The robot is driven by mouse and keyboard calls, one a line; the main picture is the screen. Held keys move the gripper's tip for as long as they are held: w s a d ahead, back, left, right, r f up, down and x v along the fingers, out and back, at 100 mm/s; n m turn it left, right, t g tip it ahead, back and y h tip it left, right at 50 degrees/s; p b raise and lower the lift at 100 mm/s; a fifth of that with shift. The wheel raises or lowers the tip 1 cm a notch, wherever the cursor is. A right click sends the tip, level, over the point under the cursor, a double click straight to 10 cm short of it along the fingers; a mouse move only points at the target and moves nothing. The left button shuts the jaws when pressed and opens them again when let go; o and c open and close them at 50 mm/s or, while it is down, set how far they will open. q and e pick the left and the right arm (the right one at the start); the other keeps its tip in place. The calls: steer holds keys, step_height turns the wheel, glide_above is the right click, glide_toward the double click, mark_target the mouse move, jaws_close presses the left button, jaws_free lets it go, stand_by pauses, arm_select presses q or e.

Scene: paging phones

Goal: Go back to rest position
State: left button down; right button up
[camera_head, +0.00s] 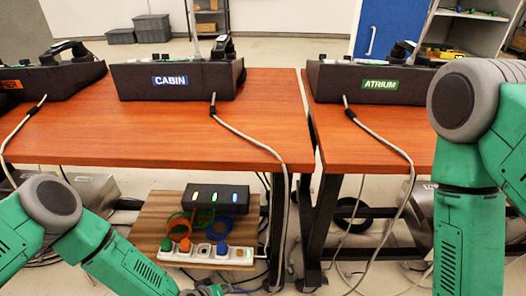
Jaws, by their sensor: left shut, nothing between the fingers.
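My left green arm comes in from the lower left, and my left gripper (208,291) shows only in part at the bottom edge. It is shut with nothing in it, just below the power strip at the front of the wooden shelf. My right green arm hangs down the right side, and its gripper is out of the picture. The black phone box labelled CABIN (180,79) sits on the left wooden table (150,135). The box labelled ATRIUM (370,82) sits on the right table (410,125). Both boxes have a dark handset on top.
Under the left table, a wooden shelf (150,222) holds a white power strip (207,252) with coloured plugs and a black box (217,198) with lights. Another phone box (50,78) is cut off at the left. Pale cables hang over the table fronts. Both tabletops are mostly bare.

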arm_select(q)
steer(key=s+a+r+m+g+p, duration=0.25)
steer(key=s+r+g+p, duration=0.2)
steer(key=s+r, duration=0.55)
steer(key=s+a+r+m+g+y+p, duration=0.1)
steer(key=s+a+r+y+p, duration=0.3)
steer(key=s+a+r, duration=0.8)
steer(key=a+r+g, duration=0.1)
steer(key=a, duration=0.1)
steer(key=shift+s+a+p, duration=0.3)
steer(key=shift+a+p, duration=0.05)
steer(key=shift+a, duration=0.05)
steer(key=shift+m, duration=0.25)
